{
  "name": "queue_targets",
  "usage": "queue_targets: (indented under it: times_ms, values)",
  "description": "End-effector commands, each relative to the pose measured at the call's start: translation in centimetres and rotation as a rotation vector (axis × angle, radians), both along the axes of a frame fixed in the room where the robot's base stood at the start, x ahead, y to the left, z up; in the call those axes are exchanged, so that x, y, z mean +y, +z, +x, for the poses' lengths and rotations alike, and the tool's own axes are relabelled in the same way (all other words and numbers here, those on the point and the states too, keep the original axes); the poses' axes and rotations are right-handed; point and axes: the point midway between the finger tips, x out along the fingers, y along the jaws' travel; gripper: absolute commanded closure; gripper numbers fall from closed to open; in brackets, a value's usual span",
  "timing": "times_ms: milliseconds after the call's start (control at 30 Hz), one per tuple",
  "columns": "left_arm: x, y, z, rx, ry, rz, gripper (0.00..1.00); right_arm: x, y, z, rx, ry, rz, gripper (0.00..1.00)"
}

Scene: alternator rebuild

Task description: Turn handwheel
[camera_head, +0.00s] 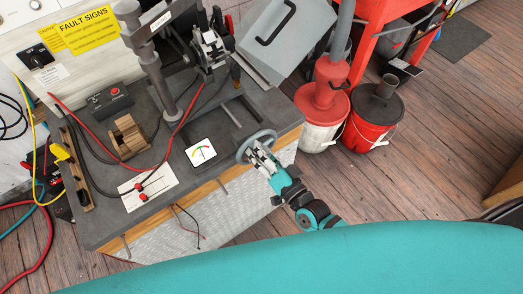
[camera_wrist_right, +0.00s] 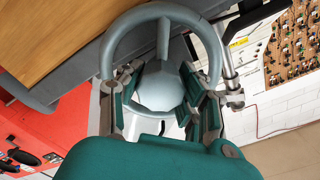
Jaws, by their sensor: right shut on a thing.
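The grey handwheel (camera_head: 262,133) is at the right front corner of the grey-topped test bench. My right gripper (camera_head: 259,155) is at the wheel, its arm coming from the lower right. In the right wrist view the handwheel (camera_wrist_right: 163,10) shows as a ring with a spoke and a faceted pale grey hub (camera_wrist_right: 160,88). The two fingers of my right gripper (camera_wrist_right: 163,92) lie on either side of the hub, shut on the handwheel. The fingers hide part of the lower rim. My left gripper is not in view.
The bench top (camera_head: 226,163) holds a gauge (camera_head: 201,153), a white card with red terminals (camera_head: 148,189), a wooden block (camera_head: 128,137) and cables. Red and white buckets (camera_head: 324,134) stand on the floor to the right. A large teal surface fills the lower edge.

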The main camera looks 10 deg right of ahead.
Motion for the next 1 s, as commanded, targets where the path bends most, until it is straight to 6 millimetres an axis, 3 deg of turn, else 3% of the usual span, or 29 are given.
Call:
queue_targets:
  times_ms: [167,200,300,667,1000]
  values:
    - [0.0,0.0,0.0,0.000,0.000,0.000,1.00,0.0,0.0,0.0,-0.001,-0.001,-0.001,0.96]
    - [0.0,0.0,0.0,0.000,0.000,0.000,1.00,0.0,0.0,0.0,-0.001,-0.001,-0.001,0.63]
    - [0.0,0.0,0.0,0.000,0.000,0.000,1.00,0.0,0.0,0.0,-0.001,-0.001,-0.001,0.51]
    - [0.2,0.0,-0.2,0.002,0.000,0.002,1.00,-0.3,-0.1,-0.7,0.001,0.000,-0.001,0.51]
    - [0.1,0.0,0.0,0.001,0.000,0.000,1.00,-2.8,-0.2,-6.9,0.004,0.001,-0.004,0.51]
